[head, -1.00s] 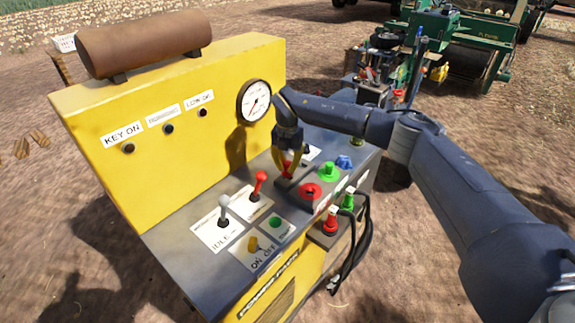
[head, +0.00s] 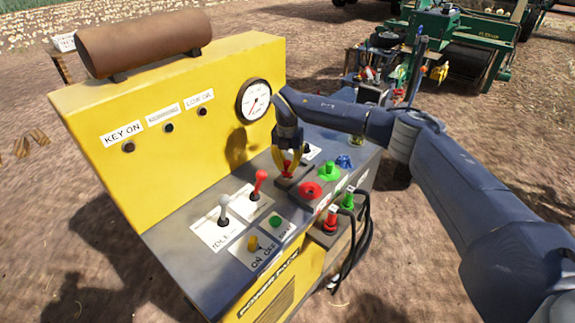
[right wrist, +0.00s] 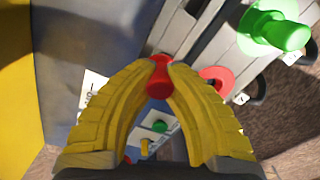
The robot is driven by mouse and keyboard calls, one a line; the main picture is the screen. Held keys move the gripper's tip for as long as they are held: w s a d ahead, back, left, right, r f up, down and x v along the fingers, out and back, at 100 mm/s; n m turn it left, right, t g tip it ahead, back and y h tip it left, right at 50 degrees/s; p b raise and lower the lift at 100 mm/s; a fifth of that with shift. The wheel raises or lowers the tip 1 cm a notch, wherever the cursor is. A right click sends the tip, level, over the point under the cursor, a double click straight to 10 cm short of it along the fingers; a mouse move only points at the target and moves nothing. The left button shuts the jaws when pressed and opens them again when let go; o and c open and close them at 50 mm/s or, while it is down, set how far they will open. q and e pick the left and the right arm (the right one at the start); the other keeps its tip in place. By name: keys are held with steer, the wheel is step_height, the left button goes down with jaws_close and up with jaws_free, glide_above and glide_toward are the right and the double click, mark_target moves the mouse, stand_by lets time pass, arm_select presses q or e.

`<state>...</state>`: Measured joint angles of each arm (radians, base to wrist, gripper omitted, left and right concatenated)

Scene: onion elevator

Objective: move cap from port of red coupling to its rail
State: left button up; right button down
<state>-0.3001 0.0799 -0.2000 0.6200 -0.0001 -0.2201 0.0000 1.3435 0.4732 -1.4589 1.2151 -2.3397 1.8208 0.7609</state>
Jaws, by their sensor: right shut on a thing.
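My right gripper (head: 289,170) is above the back of the grey console top, fingers pointing down. In the right wrist view its yellow fingers (right wrist: 159,68) are closed on the red cap (right wrist: 158,80). The cap also shows as a bit of red between the fingers in the head view (head: 287,166). The red coupling's port (head: 310,190) is a red ring with a dark centre, uncovered, in front and to the right of the gripper. It shows beside the cap in the right wrist view (right wrist: 217,76). A dark rail (head: 298,179) lies by the fingertips; whether the cap touches it I cannot tell.
A green cap (head: 328,170) and a blue cap (head: 345,161) stand to the right of the red port. Hose couplings, red (head: 330,221) and green (head: 348,199), stand at the side. A red-knobbed lever (head: 258,182) and a grey lever (head: 224,208) rise to the left. A gauge (head: 254,100) is behind.

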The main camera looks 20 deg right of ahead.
steer(key=shift+f, duration=1.05)
stand_by(1.8)
stand_by(0.4)
steer(key=c, duration=0.9)
jaws_free()
steer(key=shift+r, duration=0.1)
steer(key=shift+r, duration=3.4)
